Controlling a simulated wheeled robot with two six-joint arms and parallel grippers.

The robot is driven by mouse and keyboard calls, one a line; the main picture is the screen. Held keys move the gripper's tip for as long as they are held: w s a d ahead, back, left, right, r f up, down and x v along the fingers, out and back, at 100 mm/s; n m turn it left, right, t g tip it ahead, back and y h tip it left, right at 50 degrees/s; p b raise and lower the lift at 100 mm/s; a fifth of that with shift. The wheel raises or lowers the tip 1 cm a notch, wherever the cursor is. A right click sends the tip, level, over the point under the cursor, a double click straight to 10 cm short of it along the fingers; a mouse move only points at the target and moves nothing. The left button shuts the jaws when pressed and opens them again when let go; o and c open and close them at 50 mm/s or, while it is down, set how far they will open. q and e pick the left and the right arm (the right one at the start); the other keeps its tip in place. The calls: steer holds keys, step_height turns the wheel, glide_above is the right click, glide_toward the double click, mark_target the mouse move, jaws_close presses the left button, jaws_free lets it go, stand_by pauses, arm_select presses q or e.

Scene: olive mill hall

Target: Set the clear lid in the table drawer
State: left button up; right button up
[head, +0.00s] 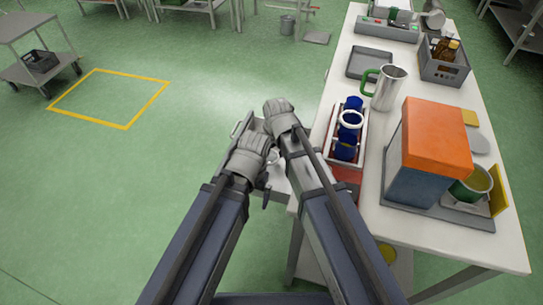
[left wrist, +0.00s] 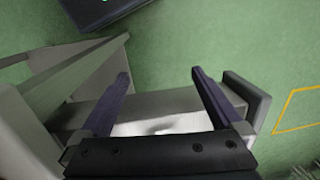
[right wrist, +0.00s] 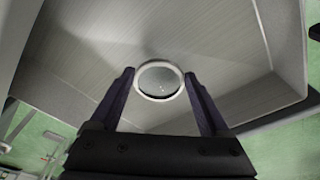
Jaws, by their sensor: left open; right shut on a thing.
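The clear lid (right wrist: 160,80), a round disc with a pale rim, is between the fingertips of my right gripper (right wrist: 160,90), which is shut on it. In the right wrist view it is seen against the grey inside of the open table drawer (right wrist: 215,45); I cannot tell whether it touches the bottom. In the head view the drawer (head: 279,182) sticks out left of the table, mostly hidden by my arms. My left gripper (left wrist: 162,80) is open and empty, with its fingers spread over part of the drawer (left wrist: 165,104) in the left wrist view.
The white table (head: 350,215) carries a tray with blue items (head: 348,130), a steel jug (head: 388,88), an orange and blue box (head: 430,150) and a grey crate with bottles (head: 443,68). Left of the drawer is open green floor with a yellow square (head: 110,98).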

steer(key=shift+f+b, duration=0.4)
steer(key=shift+f, duration=0.15)
steer(key=o, duration=1.2)
steer(key=shift+r, duration=0.1)
steer(key=shift+c, duration=0.2)
steer(key=shift+r+p, duration=0.85)
steer(key=shift+p, duration=0.1)
step_height(320, 180, up, 11)
steer(key=s+p, duration=0.1)
steer(key=p, duration=1)
steer(key=shift+s+d+r, duration=0.15)
steer(key=shift+s+d, duration=0.2)
steer(key=shift+d, duration=0.1)
